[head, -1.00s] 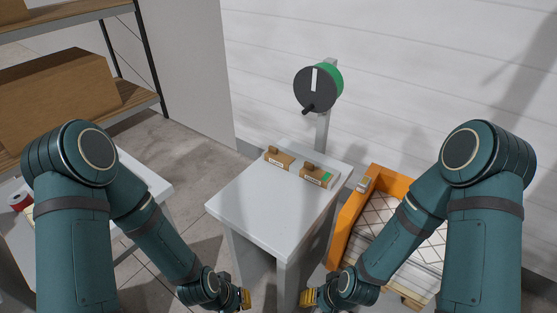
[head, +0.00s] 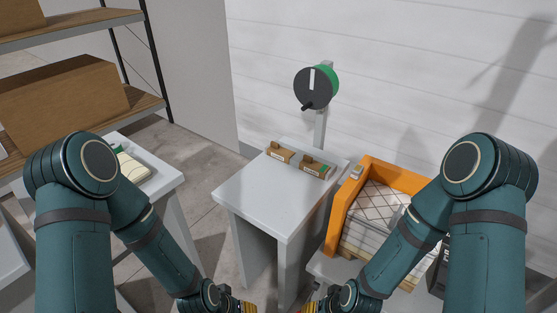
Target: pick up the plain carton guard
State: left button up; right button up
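Two small brown carton guards lie near the back edge of the white table in the head view. The left one (head: 279,153) shows a white label and no green marking, so it looks like the plain one. The right one (head: 315,168) carries a green patch as well as a white label. My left gripper (head: 243,308) and my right gripper (head: 308,307) are at the bottom edge of the view, low and in front of the table, well apart from both guards. Both grippers are cut off by the frame, and their finger opening does not show.
The white table (head: 268,205) is otherwise clear. A post with a dark and green dial (head: 313,88) stands behind it. An orange bin (head: 343,205) with quilted fabric (head: 378,212) stands at right. Another table (head: 160,180) and a shelf with a cardboard box (head: 65,95) are at left.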

aim_at(276, 151)
jog(key=k+z, duration=0.15)
jog(key=z, duration=0.35)
jog(key=k+z, duration=0.15)
jog(key=z, duration=0.3)
jog(key=j+z, duration=0.35)
jog(key=i+j+z, duration=0.1)
jog(key=j+z, duration=0.25)
jog(key=j, duration=0.85)
